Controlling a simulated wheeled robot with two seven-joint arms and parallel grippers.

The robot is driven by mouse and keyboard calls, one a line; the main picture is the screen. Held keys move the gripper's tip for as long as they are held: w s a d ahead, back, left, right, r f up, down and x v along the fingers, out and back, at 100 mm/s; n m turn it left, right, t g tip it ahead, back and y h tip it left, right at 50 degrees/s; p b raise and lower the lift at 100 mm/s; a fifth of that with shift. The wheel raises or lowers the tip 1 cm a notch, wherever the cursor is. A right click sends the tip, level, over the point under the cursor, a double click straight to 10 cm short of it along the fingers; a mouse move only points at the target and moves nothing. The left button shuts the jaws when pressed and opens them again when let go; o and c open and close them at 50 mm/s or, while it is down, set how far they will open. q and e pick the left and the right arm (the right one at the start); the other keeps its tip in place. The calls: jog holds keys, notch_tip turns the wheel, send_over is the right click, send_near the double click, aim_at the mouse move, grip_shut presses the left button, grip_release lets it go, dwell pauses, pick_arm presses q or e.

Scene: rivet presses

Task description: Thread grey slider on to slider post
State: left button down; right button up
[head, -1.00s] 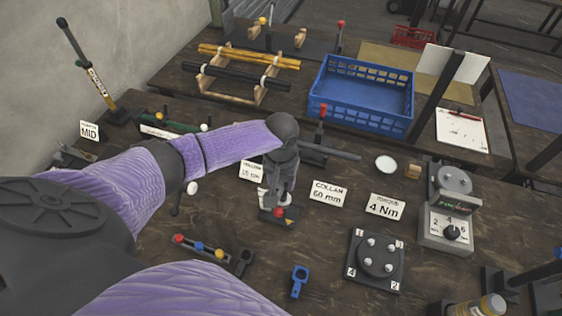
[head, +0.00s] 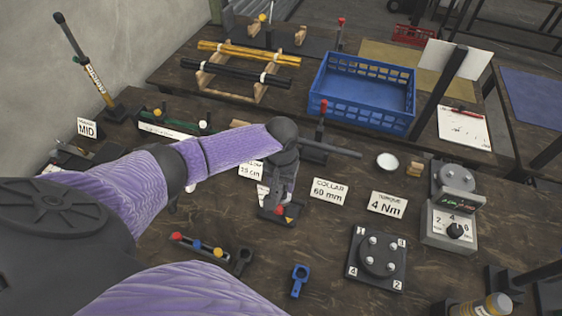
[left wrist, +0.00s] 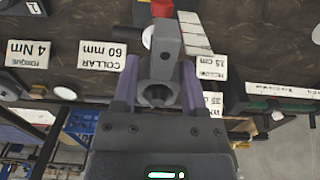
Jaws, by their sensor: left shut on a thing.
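My left gripper (head: 281,194) hangs over the middle of the near bench, pointing down. It also shows in the left wrist view (left wrist: 160,88), with its two fingers shut on a grey slider (left wrist: 167,45). The slider is a flat grey bar with a ringed hole at its end, lying between the fingers. In the head view the gripper largely hides it. I cannot tell for certain that this is the slider post. My right gripper is out of view.
A red-knobbed base (head: 279,211) lies just below the left gripper. Nearby are a blue clevis (head: 299,280), a four-bolt plate (head: 377,262), a torque box (head: 450,225) and a rail with coloured knobs (head: 200,246). A blue crate (head: 363,90) stands behind. The front bench middle is partly clear.

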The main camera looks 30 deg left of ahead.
aim_at(281, 189)
pick_arm(q)
jog(key=shift+f, duration=0.4)
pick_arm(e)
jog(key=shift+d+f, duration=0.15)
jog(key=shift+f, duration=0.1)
pick_arm(q)
jog(key=shift+f+b, duration=0.4)
jog(key=shift+b, duration=0.05)
jog(key=shift+f, duration=0.1)
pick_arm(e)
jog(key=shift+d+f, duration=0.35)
pick_arm(q)
jog(key=shift+f+b, duration=0.5)
jog(key=shift+f, duration=0.15)
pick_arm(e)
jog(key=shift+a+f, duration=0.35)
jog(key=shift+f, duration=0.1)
pick_arm(q)
jog(key=shift+c, duration=1)
grip_release()
jog(key=shift+o, duration=0.7)
jog(key=shift+d, duration=0.1)
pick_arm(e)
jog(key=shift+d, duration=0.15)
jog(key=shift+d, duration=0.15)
pick_arm(q)
jog(key=shift+r, duration=0.1)
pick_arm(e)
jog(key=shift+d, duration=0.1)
